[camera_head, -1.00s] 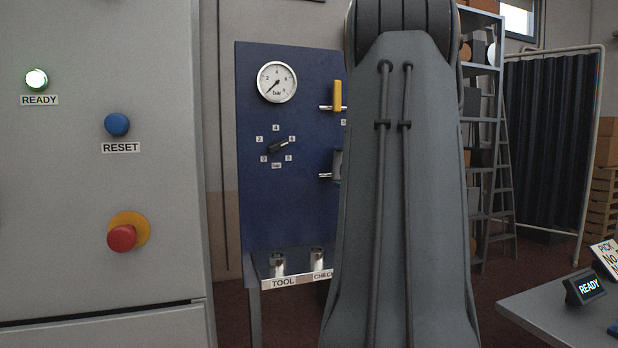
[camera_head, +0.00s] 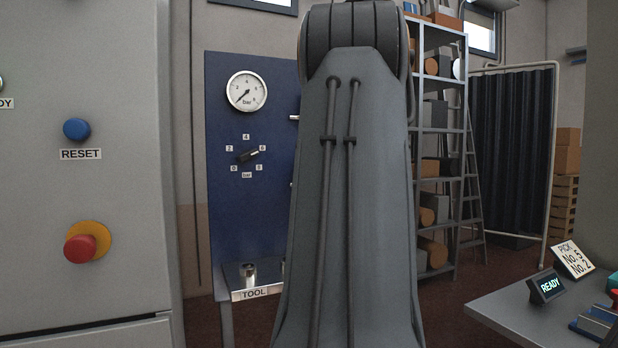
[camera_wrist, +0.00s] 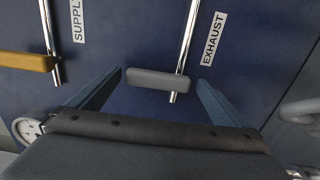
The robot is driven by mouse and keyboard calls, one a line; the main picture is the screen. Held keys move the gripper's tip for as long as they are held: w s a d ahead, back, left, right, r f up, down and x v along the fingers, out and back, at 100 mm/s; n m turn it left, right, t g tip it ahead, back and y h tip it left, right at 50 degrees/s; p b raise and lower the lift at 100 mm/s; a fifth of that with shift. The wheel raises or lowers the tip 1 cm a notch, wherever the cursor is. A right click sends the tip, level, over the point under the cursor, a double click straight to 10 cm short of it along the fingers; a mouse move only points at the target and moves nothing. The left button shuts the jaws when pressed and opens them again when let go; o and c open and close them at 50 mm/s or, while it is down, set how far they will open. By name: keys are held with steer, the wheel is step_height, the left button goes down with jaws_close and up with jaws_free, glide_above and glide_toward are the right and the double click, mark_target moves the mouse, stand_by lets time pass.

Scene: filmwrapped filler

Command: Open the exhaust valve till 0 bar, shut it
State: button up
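The grey exhaust valve handle (camera_wrist: 150,79) lies across its chrome pipe (camera_wrist: 187,40) in the wrist view, beside the EXHAUST label (camera_wrist: 212,38). My gripper (camera_wrist: 160,77) is open, with one finger on each side of the handle. I see a gap at each end, and no clear contact. The pressure gauge (camera_head: 246,91) on the blue panel (camera_head: 228,205) has its needle at the lower left, near the bottom of the scale. In the head view my arm hides the exhaust handle.
The yellow supply handle (camera_wrist: 28,62) lies across its pipe left of my gripper. A dial knob (camera_head: 248,155) sits under the gauge. The TOOL holder (camera_head: 249,273) is at the panel's foot. A grey cabinet with a red emergency button (camera_head: 80,249) stands left, a table (camera_head: 505,313) right.

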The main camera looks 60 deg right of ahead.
steer(key=b+v, duration=0.1)
steer(key=v, duration=0.6)
steer(key=shift+s+a, duration=0.25)
steer(key=shift+s, duration=0.05)
stand_by(0.5)
